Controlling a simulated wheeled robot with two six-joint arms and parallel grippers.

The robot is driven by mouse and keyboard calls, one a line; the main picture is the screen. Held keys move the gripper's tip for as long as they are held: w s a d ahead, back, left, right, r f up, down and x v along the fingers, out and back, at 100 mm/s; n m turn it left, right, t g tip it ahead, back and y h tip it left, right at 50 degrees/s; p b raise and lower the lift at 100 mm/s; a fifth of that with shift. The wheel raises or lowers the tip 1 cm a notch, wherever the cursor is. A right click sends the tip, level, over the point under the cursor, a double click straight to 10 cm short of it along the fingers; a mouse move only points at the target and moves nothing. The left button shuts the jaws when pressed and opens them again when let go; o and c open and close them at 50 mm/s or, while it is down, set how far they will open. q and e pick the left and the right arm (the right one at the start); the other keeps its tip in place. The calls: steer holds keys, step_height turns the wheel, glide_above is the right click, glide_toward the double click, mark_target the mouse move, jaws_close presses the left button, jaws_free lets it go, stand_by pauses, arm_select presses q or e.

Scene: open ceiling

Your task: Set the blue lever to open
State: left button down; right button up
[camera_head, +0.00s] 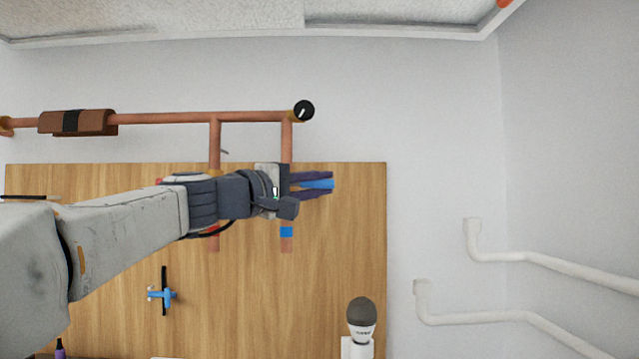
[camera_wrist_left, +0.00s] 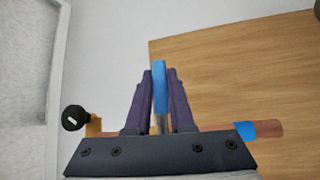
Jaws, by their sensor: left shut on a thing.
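The blue lever (camera_head: 318,184) sticks out to the right between the fingers of my left gripper (camera_head: 312,185) in the head view. In the left wrist view the lever (camera_wrist_left: 160,88) stands between the two purple fingers of the gripper (camera_wrist_left: 160,95), which are shut on it. Its base and the valve body are hidden behind the gripper. The copper pipe (camera_head: 287,145) shows above and below the gripper, with a blue band (camera_head: 287,232) on its lower part. My right gripper is in neither view.
A wooden board (camera_head: 340,260) backs the pipes. A black round gauge (camera_head: 303,111) sits at the upper pipe's end. A second copper pipe (camera_head: 214,145) runs to the left. White wall pipes (camera_head: 480,255) and a grey-topped device (camera_head: 361,318) are at right.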

arm_select(q)
steer(key=shift+a+f+m+g+y+p, duration=0.3)
steer(key=shift+f+m+g+y+p, duration=0.4)
steer(key=shift+f+m+y+p, duration=0.35)
steer(key=shift+a+f+m+g+y+p, duration=0.25)
steer(key=shift+f+m+g+y+p, duration=0.45)
steer(key=shift+m+y+p, duration=0.4)
steer(key=c, duration=0.8)
jaws_free()
